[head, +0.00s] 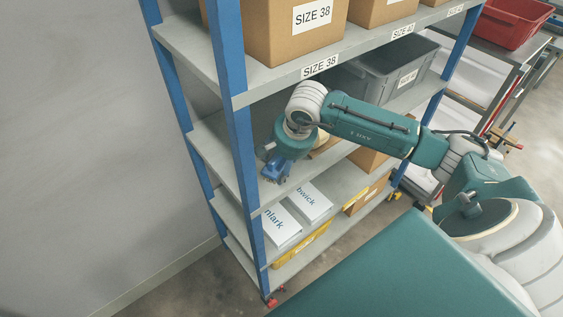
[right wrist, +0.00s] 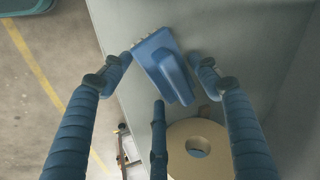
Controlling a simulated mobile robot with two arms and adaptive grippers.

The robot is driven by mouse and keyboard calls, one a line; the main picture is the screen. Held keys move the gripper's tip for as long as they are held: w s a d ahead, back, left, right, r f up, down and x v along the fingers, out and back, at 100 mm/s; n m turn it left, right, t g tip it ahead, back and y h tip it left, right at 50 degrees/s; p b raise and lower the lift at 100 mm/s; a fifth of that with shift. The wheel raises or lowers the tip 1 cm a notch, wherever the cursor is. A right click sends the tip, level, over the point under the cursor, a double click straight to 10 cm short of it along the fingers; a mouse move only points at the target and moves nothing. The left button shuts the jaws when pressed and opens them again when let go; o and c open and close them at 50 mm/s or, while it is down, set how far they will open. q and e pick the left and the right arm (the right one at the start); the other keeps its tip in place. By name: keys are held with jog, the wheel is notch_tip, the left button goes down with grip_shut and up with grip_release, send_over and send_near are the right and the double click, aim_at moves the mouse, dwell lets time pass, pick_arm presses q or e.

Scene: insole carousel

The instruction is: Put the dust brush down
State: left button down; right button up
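The blue dust brush (right wrist: 168,62) lies at the front edge of a grey shelf in the right wrist view, its bristles toward the upper left. In the head view the brush (head: 275,171) shows at the left end of a middle shelf. My right gripper (right wrist: 160,72) is around it, with one finger on each side and a third near the handle's end. The fingers are spread, with gaps seen beside the brush, so the gripper looks open. In the head view my right gripper (head: 271,157) is partly hidden by its wrist. My left gripper is out of view.
A tan roll (right wrist: 197,148) lies close to the brush on the shelf. Blue posts (head: 240,150) frame the rack. White boxes (head: 281,226) stand on the shelf below, a grey bin (head: 385,75) and cartons (head: 300,35) above. A red bin (head: 515,20) is at the upper right.

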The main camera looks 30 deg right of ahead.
jog(key=shift+o, duration=0.4)
jog(key=b+v, duration=0.2)
jog(key=v, duration=0.5)
jog(key=shift+r, duration=0.3)
